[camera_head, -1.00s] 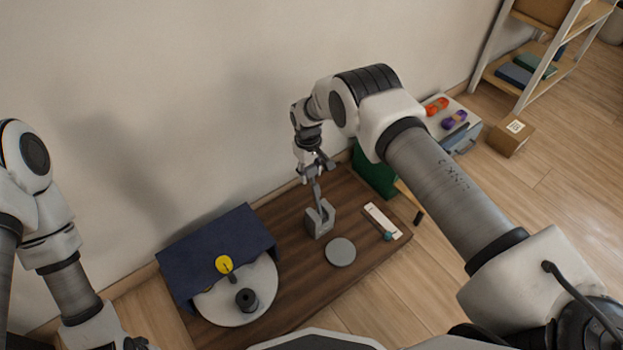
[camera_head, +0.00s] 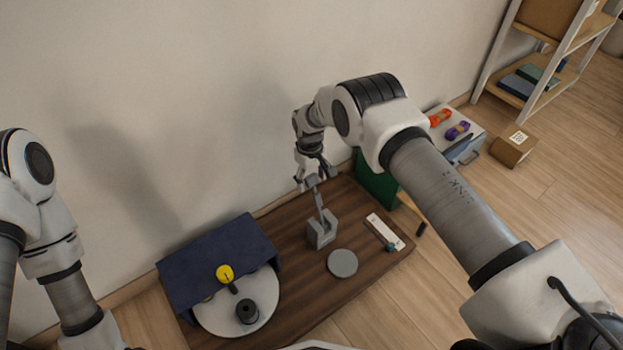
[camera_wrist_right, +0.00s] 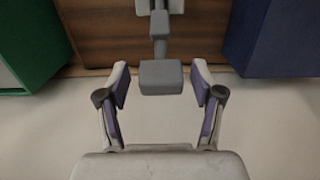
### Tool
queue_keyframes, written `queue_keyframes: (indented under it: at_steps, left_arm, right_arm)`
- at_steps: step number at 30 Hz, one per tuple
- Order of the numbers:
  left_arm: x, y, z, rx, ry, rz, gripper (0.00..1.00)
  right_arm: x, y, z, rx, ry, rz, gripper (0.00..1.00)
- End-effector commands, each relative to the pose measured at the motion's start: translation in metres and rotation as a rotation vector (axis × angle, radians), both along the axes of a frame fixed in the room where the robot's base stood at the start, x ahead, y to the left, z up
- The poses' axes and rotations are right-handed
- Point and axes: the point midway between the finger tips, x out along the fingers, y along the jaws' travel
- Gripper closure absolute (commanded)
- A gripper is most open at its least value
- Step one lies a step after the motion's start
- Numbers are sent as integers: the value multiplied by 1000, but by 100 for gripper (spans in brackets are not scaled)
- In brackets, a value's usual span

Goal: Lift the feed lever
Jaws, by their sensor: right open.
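The feed lever (camera_head: 319,205) is a grey bar rising from a grey forked bracket (camera_head: 321,234) on the dark wooden board. In the right wrist view the lever's blocky grey end (camera_wrist_right: 161,77) sits between my right gripper's two fingertips (camera_wrist_right: 162,88), with a gap on each side. In the head view my right gripper (camera_head: 315,183) is at the lever's upper end, pointing down. It is open and holds nothing. My left arm shows at the left edge, but its gripper is not seen.
A round white plate (camera_head: 262,312) with a black spool (camera_head: 247,311) and a yellow disc (camera_head: 225,273) stands by a dark blue cover (camera_head: 205,262).

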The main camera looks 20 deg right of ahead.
Motion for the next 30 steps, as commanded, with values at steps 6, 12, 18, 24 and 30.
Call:
queue_keyframes:
  at_steps: [6,12,18,24,30]
  left_arm:
    - [0,0,0,0,0,0,60]
    - [0,0,0,0,0,0,60]
    - [0,0,0,0,0,0,60]
    - [0,0,0,0,0,0,60]
    - [0,0,0,0,0,0,60]
  right_arm:
    - [3,0,48,1,-5,0,33]
    - [5,1,95,0,-4,-1,33]
    - [6,1,114,0,-2,-1,33]
    - [6,1,114,0,-2,-1,33]
    - [6,1,114,0,-2,-1,33]
